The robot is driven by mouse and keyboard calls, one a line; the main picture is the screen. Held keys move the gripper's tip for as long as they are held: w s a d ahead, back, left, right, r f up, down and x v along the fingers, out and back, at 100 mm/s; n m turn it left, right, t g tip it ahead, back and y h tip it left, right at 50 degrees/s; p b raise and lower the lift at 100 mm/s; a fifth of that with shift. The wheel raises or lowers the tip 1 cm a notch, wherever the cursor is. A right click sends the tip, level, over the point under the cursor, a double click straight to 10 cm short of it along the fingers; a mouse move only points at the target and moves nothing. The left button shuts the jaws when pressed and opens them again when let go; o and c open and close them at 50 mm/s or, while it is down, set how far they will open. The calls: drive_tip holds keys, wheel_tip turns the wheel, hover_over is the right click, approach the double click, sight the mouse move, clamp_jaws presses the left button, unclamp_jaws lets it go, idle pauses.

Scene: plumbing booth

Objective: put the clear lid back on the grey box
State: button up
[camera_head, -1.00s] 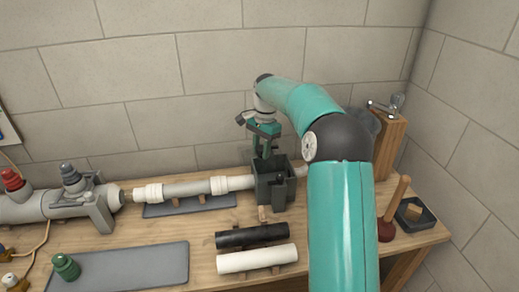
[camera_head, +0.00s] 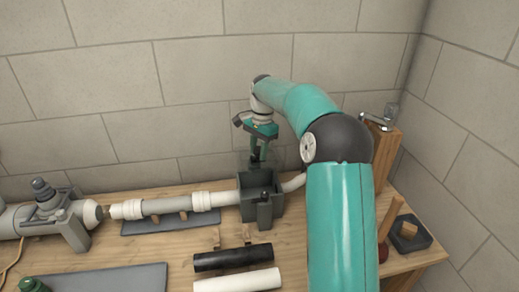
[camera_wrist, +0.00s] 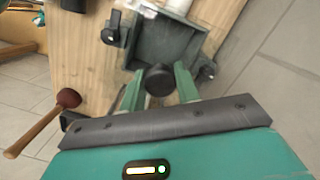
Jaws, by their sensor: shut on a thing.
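The grey box (camera_head: 247,212) stands on the bench in line with the white pipe, its top open to view. It also shows in the wrist view (camera_wrist: 150,50), with its inside visible and dark clamps at its sides. My gripper (camera_head: 257,160) is just above the box's back part. In the wrist view my gripper (camera_wrist: 158,80) has its green fingers shut on the dark round knob of the clear lid (camera_wrist: 159,83). The lid's see-through plate is hard to make out, so I cannot tell its exact edges or tilt.
The white pipe (camera_head: 165,206) runs left from the box. A black tube (camera_head: 233,257) and a white tube (camera_head: 238,281) lie in front. A wooden block (camera_head: 384,155) and a dark tray (camera_head: 410,234) are at right. The wall is close behind.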

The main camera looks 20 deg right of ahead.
drive_tip(key=shift+w+d+f, duration=0.1)
drive_tip(key=shift+d+f, duration=0.1)
drive_tip(key=shift+f, duration=0.2)
drive_tip(key=shift+a+f, duration=0.15)
drive_tip(key=shift+f, duration=0.15)
wheel_tip(320, 180, down, 8)
drive_tip(key=shift+r, duration=0.25)
idle(0.5)
drive_tip(key=shift+f, duration=0.45)
idle(0.7)
drive_tip(key=o, duration=1.2)
drive_tip(key=r, duration=0.4)
drive_tip(key=d+r, duration=0.1)
drive_tip(key=r, duration=0.8)
drive_tip(key=shift+w+d+r, duration=0.25)
drive_tip(key=shift+d+r, duration=0.1)
drive_tip(key=shift+r, duration=0.05)
